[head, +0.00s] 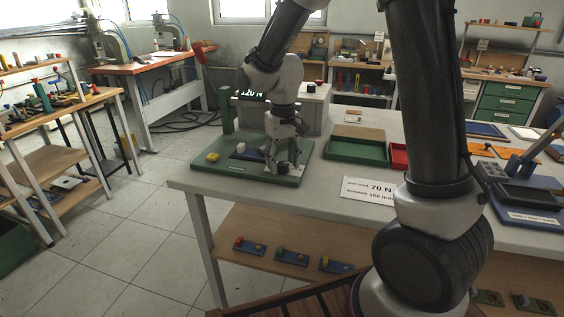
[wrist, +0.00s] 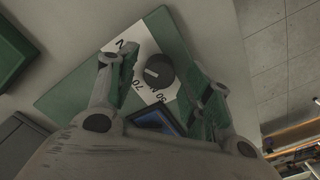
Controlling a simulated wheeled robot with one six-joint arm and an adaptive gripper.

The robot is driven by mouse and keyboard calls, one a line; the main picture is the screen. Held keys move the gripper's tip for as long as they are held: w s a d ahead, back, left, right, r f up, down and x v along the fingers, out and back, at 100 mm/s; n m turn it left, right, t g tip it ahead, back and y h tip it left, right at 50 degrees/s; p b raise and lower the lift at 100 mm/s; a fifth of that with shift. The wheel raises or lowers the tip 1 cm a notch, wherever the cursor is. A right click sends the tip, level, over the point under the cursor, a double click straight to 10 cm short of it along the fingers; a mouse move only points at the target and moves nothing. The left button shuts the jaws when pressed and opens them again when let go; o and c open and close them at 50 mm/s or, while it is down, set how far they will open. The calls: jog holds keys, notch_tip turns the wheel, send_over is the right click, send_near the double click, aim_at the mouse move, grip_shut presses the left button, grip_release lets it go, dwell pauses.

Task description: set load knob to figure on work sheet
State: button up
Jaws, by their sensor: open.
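The load knob (wrist: 160,76) is a round dark knob with a short white mark, set on a white dial plate (wrist: 143,40) marked N, 70 and 50. The figure its mark points to cannot be told. My gripper (wrist: 163,64) is open, with one finger on each side of the knob; contact is not clear. In the head view my gripper (head: 284,160) is low over the front right of the green rig base (head: 228,178). The work sheet (head: 368,190) is a white card on the bench reading 70 N and 160 mm.
A yellow piece (head: 213,157) and a green post (head: 226,110) are on the rig base left of my gripper. A display (head: 250,95) behind seems to read 120 N. A green tray (head: 356,150) and a red tray (head: 399,156) stand to the right.

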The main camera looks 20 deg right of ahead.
jog(key=shift+f, duration=0.35)
jog(key=c, duration=1)
jog(key=shift+n, duration=0.4)
jog(key=n, duration=1.1)
